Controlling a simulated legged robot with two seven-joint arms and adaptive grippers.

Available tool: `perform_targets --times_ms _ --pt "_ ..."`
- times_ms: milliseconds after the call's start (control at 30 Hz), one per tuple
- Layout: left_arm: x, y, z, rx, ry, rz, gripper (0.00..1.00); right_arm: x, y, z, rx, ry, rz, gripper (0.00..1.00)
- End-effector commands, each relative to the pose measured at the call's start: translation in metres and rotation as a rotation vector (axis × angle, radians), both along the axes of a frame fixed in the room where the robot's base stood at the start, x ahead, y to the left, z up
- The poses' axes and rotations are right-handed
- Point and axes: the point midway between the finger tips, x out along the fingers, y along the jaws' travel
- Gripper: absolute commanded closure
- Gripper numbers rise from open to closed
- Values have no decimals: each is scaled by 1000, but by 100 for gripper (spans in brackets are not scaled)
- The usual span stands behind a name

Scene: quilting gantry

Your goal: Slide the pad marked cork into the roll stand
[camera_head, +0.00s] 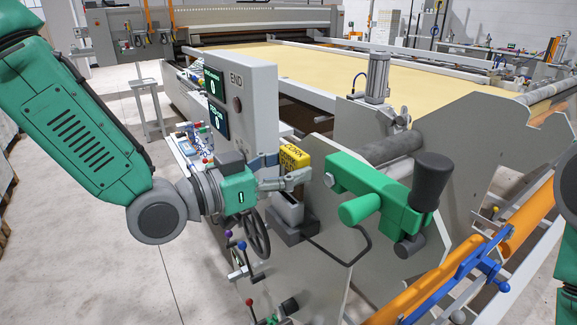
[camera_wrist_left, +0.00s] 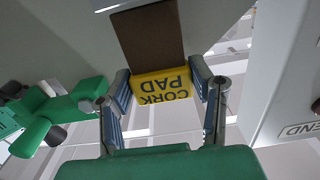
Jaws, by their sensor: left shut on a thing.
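The pad marked cork has a yellow end lettered "CORK PAD" (camera_head: 294,158). In the left wrist view its brown body (camera_wrist_left: 148,42) reaches away from the yellow end (camera_wrist_left: 162,88). My left gripper (camera_head: 290,176) is shut on the yellow end, with one finger on each side of it in the left wrist view (camera_wrist_left: 162,82). A grey block (camera_head: 288,212) stands just below the gripper in the head view. I cannot tell whether it belongs to the roll stand, or whether the pad touches anything at its far end. My right gripper is out of view.
A grey panel marked "END" (camera_head: 252,105) stands close behind my left gripper. A green bracket with a dark knob (camera_head: 380,192) juts out to the right. A black handwheel (camera_head: 256,234) sits below. Orange bars (camera_head: 525,220) run at the lower right. The floor at left is open.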

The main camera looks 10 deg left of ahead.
Motion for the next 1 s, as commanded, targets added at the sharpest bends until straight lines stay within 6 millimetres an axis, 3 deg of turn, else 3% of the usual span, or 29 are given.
perform_targets --times_ms 1000 --pt "0 13 0 -9 -1 1 85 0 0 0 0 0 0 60"
